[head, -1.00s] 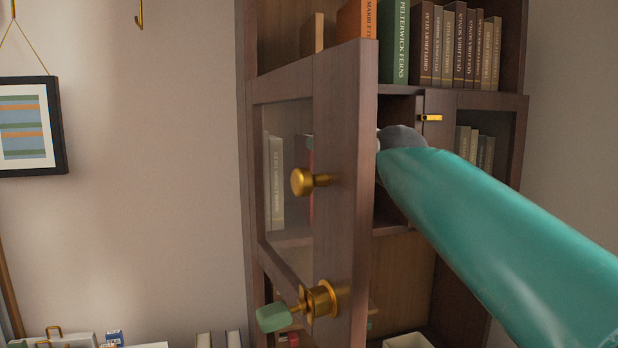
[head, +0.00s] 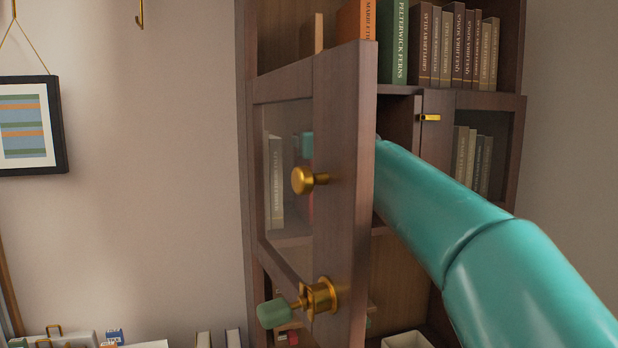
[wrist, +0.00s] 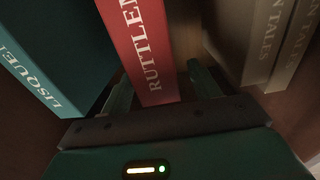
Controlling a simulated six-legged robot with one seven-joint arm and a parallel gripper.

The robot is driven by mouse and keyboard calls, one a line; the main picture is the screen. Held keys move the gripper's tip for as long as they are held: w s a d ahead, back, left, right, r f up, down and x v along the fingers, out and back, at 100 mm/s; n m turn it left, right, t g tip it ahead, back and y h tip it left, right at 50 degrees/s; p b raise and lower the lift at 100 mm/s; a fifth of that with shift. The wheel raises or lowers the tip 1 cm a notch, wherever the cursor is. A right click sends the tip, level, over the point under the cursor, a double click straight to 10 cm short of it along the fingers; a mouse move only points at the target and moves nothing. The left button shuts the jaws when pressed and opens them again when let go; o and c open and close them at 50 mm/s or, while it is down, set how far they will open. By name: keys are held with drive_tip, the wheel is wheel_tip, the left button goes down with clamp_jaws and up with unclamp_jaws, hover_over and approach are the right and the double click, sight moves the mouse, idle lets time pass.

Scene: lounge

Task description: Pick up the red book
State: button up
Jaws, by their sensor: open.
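The red book (wrist: 146,45) stands upright in the wrist view, its spine facing me with white lettering that starts "RUTTLE". My gripper (wrist: 160,88) is open, with one finger on each side of the red book's lower spine. In the head view a narrow strip of red (head: 311,207) shows through the glass of the open cabinet door; the rest is hidden behind the door frame. My teal arm reaches into the cabinet behind that door.
A dark teal book (wrist: 50,50) stands left of the red one, and grey-brown books (wrist: 268,45) stand to the right. The open glass door (head: 345,190) with brass knob (head: 302,180) and lock key (head: 275,313) is close to my arm. More books fill the upper shelf (head: 455,45).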

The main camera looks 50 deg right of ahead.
drive_tip(key=shift+x, duration=1.05)
drive_tip(key=shift+c, duration=0.4)
clamp_jaws()
